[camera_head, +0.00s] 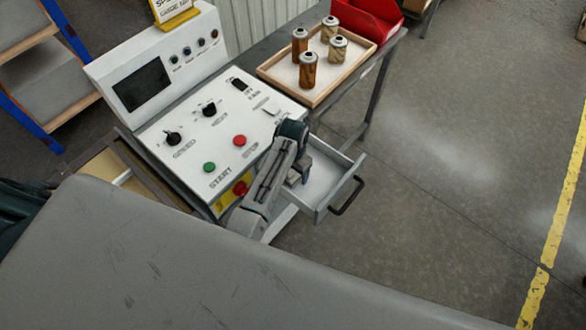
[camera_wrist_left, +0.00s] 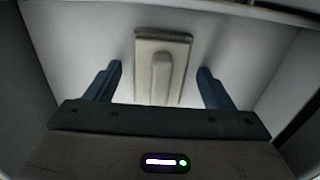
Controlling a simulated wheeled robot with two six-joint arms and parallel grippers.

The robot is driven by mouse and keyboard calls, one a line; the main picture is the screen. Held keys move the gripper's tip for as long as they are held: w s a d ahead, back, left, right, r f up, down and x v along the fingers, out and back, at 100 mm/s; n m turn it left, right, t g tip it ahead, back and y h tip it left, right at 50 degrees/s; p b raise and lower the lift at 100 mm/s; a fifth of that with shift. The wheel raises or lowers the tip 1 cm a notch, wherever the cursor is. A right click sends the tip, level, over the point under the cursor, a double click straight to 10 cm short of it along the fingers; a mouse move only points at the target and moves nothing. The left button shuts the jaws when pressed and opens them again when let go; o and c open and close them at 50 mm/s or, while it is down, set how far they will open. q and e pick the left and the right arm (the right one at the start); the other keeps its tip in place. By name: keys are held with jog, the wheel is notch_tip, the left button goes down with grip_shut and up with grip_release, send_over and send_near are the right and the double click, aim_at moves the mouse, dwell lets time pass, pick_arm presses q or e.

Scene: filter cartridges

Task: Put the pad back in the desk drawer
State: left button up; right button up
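The desk drawer (camera_head: 335,193) stands pulled out at the right side of the control desk, with its dark handle (camera_head: 347,196) outward. My left gripper (camera_head: 300,174) is at the drawer's inner part, pointing down into it. In the left wrist view the pad (camera_wrist_left: 176,88), a beige rectangular block with a raised grip, lies on the pale drawer floor. The open fingers of my left gripper (camera_wrist_left: 161,86) stand on either side of the pad, apart from it. In the head view my arm hides the pad. My right gripper is not in view.
The control desk (camera_head: 158,142) carries knobs, a green button, a red button and a screen. Behind it a wooden tray (camera_head: 312,97) holds several cartridges, beside a red bin (camera_head: 368,20). Open floor lies right of the drawer. The drawer walls (camera_wrist_left: 50,50) surround my gripper closely.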

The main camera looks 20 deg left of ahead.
pick_arm(q)
jog(key=shift+r, duration=0.35)
notch_tip(320, 180, up, 10)
jog(key=b, duration=0.3)
jog(key=shift+r+b, duration=0.2)
jog(key=shift+b, duration=0.15)
jog(key=shift+r, duration=0.6)
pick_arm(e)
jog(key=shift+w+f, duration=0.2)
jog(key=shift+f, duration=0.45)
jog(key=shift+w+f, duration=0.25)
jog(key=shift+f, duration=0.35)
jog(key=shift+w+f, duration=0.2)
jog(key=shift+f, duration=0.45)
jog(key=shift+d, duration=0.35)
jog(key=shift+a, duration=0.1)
